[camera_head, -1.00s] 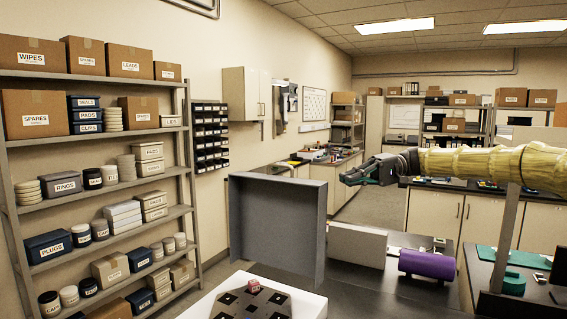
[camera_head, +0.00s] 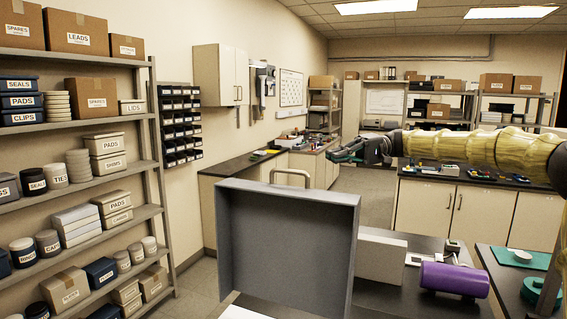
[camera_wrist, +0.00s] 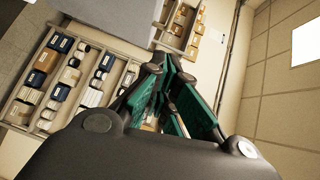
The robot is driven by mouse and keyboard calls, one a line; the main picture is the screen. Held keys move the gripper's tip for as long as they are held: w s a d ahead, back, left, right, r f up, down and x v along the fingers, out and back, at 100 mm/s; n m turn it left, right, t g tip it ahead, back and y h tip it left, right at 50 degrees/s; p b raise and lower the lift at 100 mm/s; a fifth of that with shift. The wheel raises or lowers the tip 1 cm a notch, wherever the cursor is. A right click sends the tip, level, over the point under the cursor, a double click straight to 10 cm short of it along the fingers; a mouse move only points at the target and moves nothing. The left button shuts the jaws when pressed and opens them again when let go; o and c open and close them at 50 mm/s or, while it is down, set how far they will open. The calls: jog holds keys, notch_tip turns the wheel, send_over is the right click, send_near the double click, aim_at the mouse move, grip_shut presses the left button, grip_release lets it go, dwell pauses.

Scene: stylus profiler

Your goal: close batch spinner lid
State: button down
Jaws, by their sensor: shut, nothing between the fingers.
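The batch spinner lid (camera_head: 287,240) is a grey, shallow, box-like cover standing upright, its hollow side facing me. Only a white edge of the spinner body (camera_head: 232,306) shows at the bottom of the head view; the rest is out of frame. My gripper (camera_head: 337,156) is in the air above and behind the lid's top right corner in the picture, apart from it as far as I can tell. It is shut and empty. In the wrist view the green-padded fingers (camera_wrist: 152,68) come together.
A loaded shelf (camera_head: 85,190) stands at the left. A bench with a white block (camera_head: 381,257) and a purple cylinder (camera_head: 454,279) lies right of the lid. Floor shows between the shelf and the lid.

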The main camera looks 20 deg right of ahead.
jog(key=p, duration=0.5)
send_near(277, 170)
jog(key=w+a, duration=0.3)
jog(key=shift+s+a+f+p, duration=0.15)
jog(key=shift+s+a+p, duration=0.1)
jog(key=shift+s, duration=0.15)
jog(key=shift+s+a+f+p, duration=0.15)
jog(key=shift+s+p, duration=0.05)
jog(key=shift+s, duration=0.2)
